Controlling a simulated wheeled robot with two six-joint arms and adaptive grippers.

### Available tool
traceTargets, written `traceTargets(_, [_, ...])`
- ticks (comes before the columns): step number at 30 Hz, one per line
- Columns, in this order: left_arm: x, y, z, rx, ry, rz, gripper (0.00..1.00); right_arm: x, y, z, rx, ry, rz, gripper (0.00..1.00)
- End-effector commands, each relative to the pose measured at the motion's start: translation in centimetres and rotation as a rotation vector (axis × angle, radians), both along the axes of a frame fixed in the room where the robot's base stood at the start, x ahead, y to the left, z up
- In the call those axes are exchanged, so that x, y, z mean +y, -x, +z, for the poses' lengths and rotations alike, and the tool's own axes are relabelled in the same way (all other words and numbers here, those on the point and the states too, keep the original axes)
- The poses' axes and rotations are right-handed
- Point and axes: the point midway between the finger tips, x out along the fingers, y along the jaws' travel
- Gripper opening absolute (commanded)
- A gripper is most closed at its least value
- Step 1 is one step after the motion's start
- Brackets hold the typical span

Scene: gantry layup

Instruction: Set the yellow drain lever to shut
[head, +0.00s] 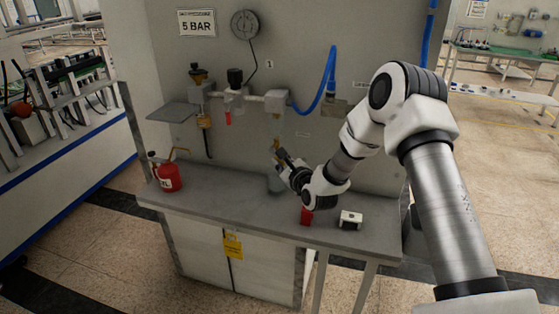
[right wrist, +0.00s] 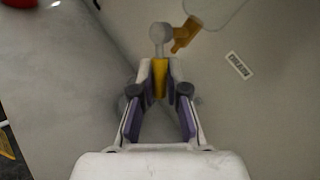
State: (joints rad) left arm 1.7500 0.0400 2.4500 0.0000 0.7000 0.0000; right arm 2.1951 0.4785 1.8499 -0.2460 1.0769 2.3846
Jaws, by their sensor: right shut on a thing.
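The yellow drain lever (right wrist: 159,78) is between the fingertips of my right gripper (right wrist: 159,72) in the right wrist view, below a round grey fitting (right wrist: 159,34). The gripper is shut on the lever, which points toward the palm. A brass-coloured part (right wrist: 186,34) sits just right of the fitting. In the head view, my right gripper (head: 279,160) reaches the panel above the bench, below a brass-coloured part (head: 276,147). The lever itself is hard to make out there. My left gripper is not in view.
The grey bench (head: 215,192) holds a red can (head: 168,177) at left, and a red object (head: 306,216) and a small white-and-black block (head: 350,220) at right. Pipework with a red lever (head: 228,119), a gauge (head: 245,24) and a blue hose (head: 328,80) are on the panel above.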

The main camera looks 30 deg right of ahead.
Motion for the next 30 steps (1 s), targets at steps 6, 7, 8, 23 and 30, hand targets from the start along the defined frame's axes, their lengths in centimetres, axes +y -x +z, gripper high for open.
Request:
traceTargets(6, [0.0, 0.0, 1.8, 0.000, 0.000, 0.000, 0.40, -0.4, 0.4, 1.2, 0.145, 0.124, 0.000, 0.00])
traceTargets(7, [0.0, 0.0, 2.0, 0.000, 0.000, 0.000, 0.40, -0.4, 0.5, 1.3, 0.166, 0.143, 0.001, 0.00])
traceTargets(8, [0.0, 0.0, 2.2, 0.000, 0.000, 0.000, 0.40, -0.4, 0.5, 1.4, 0.188, 0.161, 0.000, 0.00])
traceTargets(23, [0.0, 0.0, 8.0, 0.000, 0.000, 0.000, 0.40, -0.8, 1.0, 3.3, 0.525, 0.448, 0.002, 0.00])
traceTargets(30, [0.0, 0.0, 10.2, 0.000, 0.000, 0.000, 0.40, -0.9, 1.1, 3.6, 0.623, 0.533, 0.002, 0.00])
